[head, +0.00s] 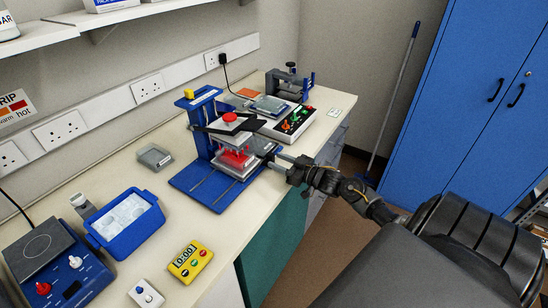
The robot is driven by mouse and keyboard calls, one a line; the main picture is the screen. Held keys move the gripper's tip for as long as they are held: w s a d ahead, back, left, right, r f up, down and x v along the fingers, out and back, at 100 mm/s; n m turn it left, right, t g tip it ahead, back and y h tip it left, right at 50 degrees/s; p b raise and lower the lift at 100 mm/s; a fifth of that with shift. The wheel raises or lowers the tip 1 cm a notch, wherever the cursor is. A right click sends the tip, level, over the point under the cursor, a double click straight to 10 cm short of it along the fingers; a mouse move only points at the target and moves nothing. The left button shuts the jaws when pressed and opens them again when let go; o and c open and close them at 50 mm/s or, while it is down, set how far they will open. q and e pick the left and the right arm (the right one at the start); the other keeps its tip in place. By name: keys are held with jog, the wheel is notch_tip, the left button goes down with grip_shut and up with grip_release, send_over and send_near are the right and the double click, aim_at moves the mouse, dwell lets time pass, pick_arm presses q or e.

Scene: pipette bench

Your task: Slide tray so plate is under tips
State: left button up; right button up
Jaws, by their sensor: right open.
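The tray sits over two rails on the blue base (188,182). I cannot tell how exactly the plate lines up with the tips. My right gripper (275,161) is open at the tray's right side, close to its edge; whether it touches is too small to tell. My left gripper is not in view.
A blue tub (128,241) of ice, a yellow timer (190,260) and a hotplate (40,262) stand at the left and front. A grey dish (155,157) lies left of the stand. A device with coloured switches (294,121) stands behind it.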

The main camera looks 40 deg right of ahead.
jog(key=shift+x, duration=1.25)
grip_shut()
